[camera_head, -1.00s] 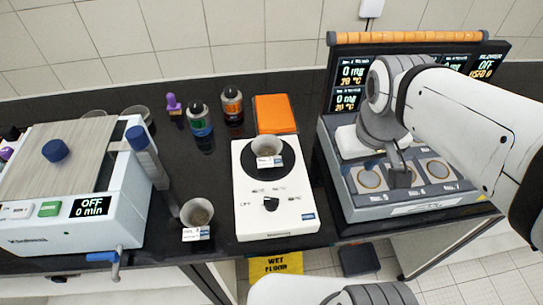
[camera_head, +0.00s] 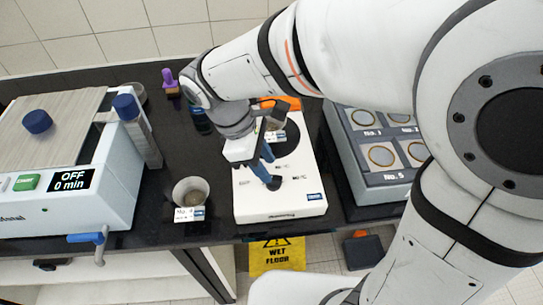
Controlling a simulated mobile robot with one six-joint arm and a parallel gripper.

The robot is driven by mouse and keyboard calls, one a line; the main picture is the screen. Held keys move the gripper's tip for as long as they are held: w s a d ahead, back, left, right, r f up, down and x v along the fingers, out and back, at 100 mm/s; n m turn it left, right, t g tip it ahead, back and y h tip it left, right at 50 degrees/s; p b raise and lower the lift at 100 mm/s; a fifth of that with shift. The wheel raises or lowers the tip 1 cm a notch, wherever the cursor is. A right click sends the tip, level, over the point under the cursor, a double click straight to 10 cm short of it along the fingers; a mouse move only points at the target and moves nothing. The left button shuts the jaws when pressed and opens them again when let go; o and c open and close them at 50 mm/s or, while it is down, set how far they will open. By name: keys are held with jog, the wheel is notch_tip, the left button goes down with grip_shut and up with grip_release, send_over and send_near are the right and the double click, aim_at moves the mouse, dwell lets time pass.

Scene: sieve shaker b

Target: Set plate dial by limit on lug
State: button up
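The white plate unit (camera_head: 285,205) stands mid-bench with a round black top (camera_head: 291,137). Its dark dial (camera_head: 274,184) is on the front part, between printed marks, and is largely covered by my gripper. My gripper (camera_head: 270,176) reaches down over the unit, its blue fingers at or just above the dial. I cannot tell whether they touch it or how far apart they are. A cup with a white tag (camera_head: 276,136) on the black top is mostly hidden behind my gripper. Another tagged cup (camera_head: 190,192) stands left of the unit; its tag's writing is too small to read surely.
A white machine (camera_head: 75,205) reading OFF, 0 min, with a blue crank, stands at left. A grey unit with round wells (camera_head: 385,178) stands close at right. A purple-handled stamp (camera_head: 170,82) and an orange item (camera_head: 290,103) are at the back. Bare bench lies around the left cup.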

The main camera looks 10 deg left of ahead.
aim_at(274, 178)
jog(key=shift+x, duration=1.95)
